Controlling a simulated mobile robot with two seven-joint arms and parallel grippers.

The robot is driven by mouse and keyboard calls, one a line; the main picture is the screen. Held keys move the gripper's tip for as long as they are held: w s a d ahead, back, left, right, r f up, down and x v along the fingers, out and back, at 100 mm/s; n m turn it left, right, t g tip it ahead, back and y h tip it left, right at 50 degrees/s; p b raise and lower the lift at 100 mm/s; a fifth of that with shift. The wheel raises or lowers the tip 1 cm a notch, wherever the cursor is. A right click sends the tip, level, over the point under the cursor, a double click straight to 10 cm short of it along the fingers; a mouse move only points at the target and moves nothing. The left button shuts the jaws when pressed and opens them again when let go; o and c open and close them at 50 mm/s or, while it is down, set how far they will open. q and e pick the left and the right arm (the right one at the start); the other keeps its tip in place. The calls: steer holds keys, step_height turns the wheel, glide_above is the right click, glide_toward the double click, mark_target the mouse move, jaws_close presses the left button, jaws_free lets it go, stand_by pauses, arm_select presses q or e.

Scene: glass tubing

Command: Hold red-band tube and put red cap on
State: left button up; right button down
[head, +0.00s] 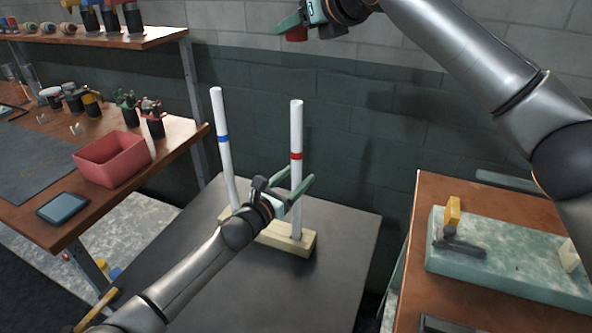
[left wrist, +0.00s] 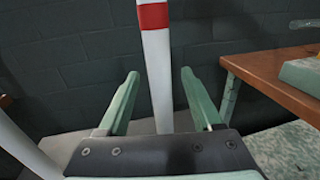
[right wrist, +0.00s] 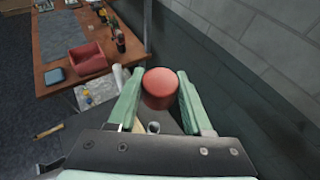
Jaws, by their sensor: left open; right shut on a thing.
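The red-band tube (head: 296,150) stands upright in a pale wooden base (head: 290,240) on the dark table. My left gripper (head: 292,188) is open, its fingers on either side of this tube below the red band. In the left wrist view the tube (left wrist: 157,70) passes between the green fingers (left wrist: 158,85), with gaps on both sides. My right gripper (head: 292,28) is shut on the red cap (head: 297,34), high above the tube's top. The right wrist view shows the cap (right wrist: 160,88) between the fingertips (right wrist: 160,85).
A blue-band tube (head: 222,140) stands in the same base, left of the red-band tube. A side table with a pink bin (head: 113,158) is at left. A table with a green slab (head: 510,265) is at right. A block wall stands behind.

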arm_select(q)
steer(key=shift+w+d, duration=0.1)
jaws_close()
stand_by(0.6)
